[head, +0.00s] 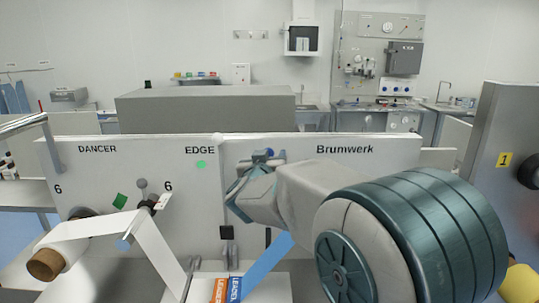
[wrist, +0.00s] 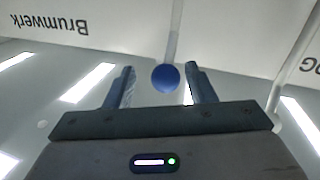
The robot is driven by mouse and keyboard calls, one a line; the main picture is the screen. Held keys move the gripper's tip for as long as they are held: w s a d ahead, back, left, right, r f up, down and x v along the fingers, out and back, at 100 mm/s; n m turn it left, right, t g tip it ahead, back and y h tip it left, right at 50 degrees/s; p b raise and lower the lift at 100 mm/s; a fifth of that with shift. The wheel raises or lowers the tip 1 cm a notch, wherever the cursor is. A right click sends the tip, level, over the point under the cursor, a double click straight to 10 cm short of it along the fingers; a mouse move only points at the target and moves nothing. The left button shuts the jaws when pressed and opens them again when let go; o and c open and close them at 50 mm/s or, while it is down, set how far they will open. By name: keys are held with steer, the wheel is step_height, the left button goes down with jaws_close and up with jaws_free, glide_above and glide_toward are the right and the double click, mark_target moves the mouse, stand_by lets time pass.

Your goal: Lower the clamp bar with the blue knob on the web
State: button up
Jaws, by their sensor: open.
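The blue knob (wrist: 165,78) sits at the end of a thin grey rod (wrist: 175,32) in the wrist view. It appears between the two open fingers of my gripper (wrist: 159,70), with space on both sides, and I see no contact. In the head view a bit of blue, probably the knob (head: 269,153), shows beside my gripper (head: 243,182), in front of the white panel. My gripper and arm hide most of the clamp bar there. The white web (head: 153,240) runs down from a roller; a blue web strip (head: 266,264) rises from the lower middle.
The white machine panel (head: 120,180) stands close behind my gripper. A supply roll (head: 75,247) with a brown core is at lower left. Orange (head: 219,290) and blue (head: 235,288) leader labels lie low in the middle. A grey cabinet (head: 505,190) stands at right.

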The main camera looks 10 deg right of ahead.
steer(key=shift+w+d, duration=0.15)
steer(key=shift+w, duration=0.1)
jaws_close()
steer(key=shift+s, duration=0.15)
stand_by(0.4)
steer(key=shift+s+b, duration=0.3)
steer(key=shift+b, duration=0.25)
